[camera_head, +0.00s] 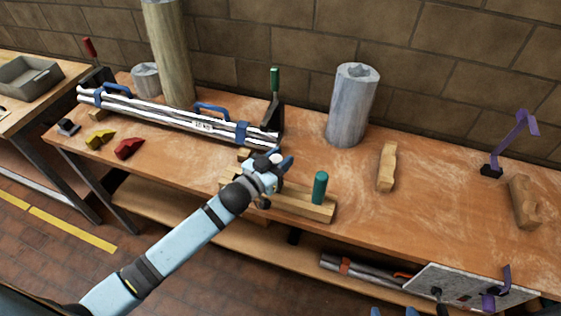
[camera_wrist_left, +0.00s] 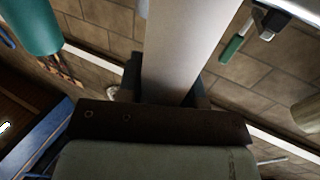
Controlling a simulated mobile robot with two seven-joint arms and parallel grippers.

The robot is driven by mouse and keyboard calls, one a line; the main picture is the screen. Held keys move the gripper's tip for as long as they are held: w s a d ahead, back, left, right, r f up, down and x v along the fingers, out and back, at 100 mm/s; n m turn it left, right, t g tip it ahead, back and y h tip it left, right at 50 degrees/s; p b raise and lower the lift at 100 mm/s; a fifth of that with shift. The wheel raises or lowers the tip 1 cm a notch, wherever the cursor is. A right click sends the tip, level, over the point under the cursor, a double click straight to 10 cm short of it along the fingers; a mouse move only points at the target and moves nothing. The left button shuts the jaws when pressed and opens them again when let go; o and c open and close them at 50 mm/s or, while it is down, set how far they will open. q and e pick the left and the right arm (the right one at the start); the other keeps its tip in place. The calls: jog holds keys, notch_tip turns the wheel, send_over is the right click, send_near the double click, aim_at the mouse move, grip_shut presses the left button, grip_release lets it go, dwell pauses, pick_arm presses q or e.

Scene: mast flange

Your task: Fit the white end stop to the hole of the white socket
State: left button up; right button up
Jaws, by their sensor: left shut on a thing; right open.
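My left gripper (camera_head: 275,166) is over the bench's front part, above a wooden block. It is shut on a pale piece, which I take to be the white end stop (camera_head: 276,158). In the left wrist view the end stop (camera_wrist_left: 188,45) is a wide, pale bar standing out from between the fingers. The fingers hide its gripped end. I cannot pick out the white socket or its hole for certain. My right gripper (camera_head: 393,312) shows only as blue fingertips at the bottom edge, apart and empty.
A wooden block (camera_head: 310,208) with a green peg (camera_head: 320,188) is right beside my left gripper. Behind lie strapped white tubes (camera_head: 180,115) and a green-handled clamp (camera_head: 275,85). A grey cylinder (camera_head: 351,105) stands further right.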

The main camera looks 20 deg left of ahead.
pick_arm(q)
jog(key=shift+f, duration=0.65)
jog(key=shift+f, duration=0.2)
jog(key=o, duration=1)
